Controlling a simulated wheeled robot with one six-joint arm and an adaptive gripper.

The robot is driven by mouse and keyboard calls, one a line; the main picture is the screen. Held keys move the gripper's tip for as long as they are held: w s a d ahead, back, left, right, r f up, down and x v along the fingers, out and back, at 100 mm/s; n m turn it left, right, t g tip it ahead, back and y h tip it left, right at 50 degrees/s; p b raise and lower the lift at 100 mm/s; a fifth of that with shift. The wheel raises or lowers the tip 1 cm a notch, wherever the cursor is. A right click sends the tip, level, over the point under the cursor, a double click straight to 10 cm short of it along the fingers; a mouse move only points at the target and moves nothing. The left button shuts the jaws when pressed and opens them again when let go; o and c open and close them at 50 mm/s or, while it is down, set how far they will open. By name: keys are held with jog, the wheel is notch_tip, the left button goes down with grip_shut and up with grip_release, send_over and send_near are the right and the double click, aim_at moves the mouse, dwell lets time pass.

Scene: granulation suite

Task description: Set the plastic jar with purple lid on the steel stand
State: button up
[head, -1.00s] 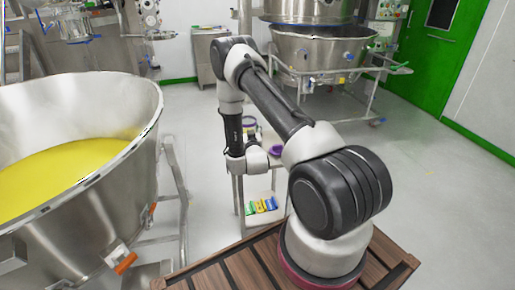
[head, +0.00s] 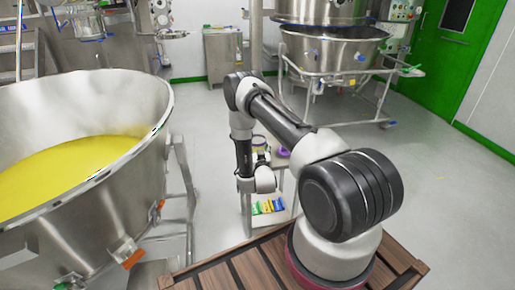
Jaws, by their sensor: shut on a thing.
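The steel stand (head: 287,186) is a small frame with a top and a lower shelf, beyond my wooden deck. My gripper (head: 262,155) is at the left of the stand's top, small and partly hidden by my own wrist. It is shut on what looks like the plastic jar with purple lid (head: 259,141), whose purple-edged top shows above the fingers. The jar's lower part is hidden. I cannot tell whether the jar touches the stand's top.
Another purple item (head: 283,152) sits on the stand's top, right of the jar. Coloured packets (head: 268,207) lie on the lower shelf. A large steel bowl of yellow powder (head: 80,165) fills the left. A wheeled steel vessel (head: 330,50) stands behind. Floor at the right is clear.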

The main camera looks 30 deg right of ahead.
jog(key=o, duration=1.1)
jog(key=v, duration=1.2)
